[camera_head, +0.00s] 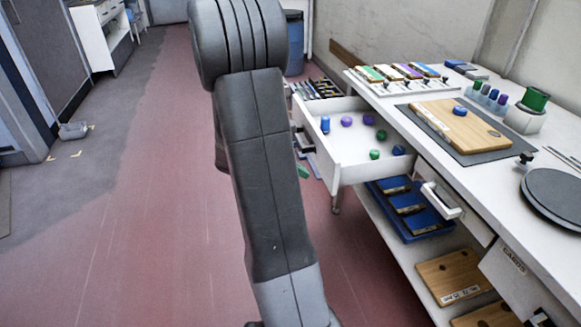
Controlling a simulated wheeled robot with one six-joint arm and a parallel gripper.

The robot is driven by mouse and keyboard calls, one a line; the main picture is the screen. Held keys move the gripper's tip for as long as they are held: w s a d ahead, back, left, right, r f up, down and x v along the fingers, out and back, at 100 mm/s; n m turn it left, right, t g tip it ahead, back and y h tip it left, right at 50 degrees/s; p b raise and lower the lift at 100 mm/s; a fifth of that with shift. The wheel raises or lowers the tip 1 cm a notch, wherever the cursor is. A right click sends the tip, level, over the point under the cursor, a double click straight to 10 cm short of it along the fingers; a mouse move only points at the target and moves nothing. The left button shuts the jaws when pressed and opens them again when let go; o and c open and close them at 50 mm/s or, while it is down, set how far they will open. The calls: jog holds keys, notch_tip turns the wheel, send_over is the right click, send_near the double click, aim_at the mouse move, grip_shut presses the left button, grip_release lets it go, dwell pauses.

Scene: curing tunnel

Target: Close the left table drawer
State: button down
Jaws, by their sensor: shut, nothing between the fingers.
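The left table drawer (347,158) is white and stands pulled far out from the left side of the white table (400,112). Several small blue, purple and green pieces lie loose in it. My arm crosses the middle of the picture from top to bottom, left of the drawer.
A second drawer (453,208) with a white handle appears shut. A wooden board (465,130) lies on the tabletop, with colored strips and a round dark plate (557,194). Blue trays (410,203) sit on the lower shelf. The red floor at left is mostly clear.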

aim_at(402, 157)
jog(key=d, duration=0.1)
jog(key=w+d+f, duration=0.1)
jog(key=d, duration=0.1)
jog(key=d+f, duration=0.1)
jog(key=d, duration=0.1)
jog(key=shift+w+d+b, duration=0.1)
jog(key=shift+w+b, duration=0.2)
jog(key=shift+w, duration=0.05)
jog(key=shift+w+d, duration=0.1)
jog(key=shift+d, duration=0.15)
jog(key=w+d, duration=0.3)
jog(key=d, duration=0.5)
jog(key=w+d+p, duration=0.1)
jog(key=w+d, duration=0.1)
jog(key=d, duration=0.6)
jog(key=w+d+p, duration=0.1)
jog(key=w+d, duration=0.2)
jog(key=d, duration=0.6)
jog(key=shift+w, duration=0.3)
jog(key=shift+r, duration=0.15)
jog(key=shift+w+d+r, duration=0.1)
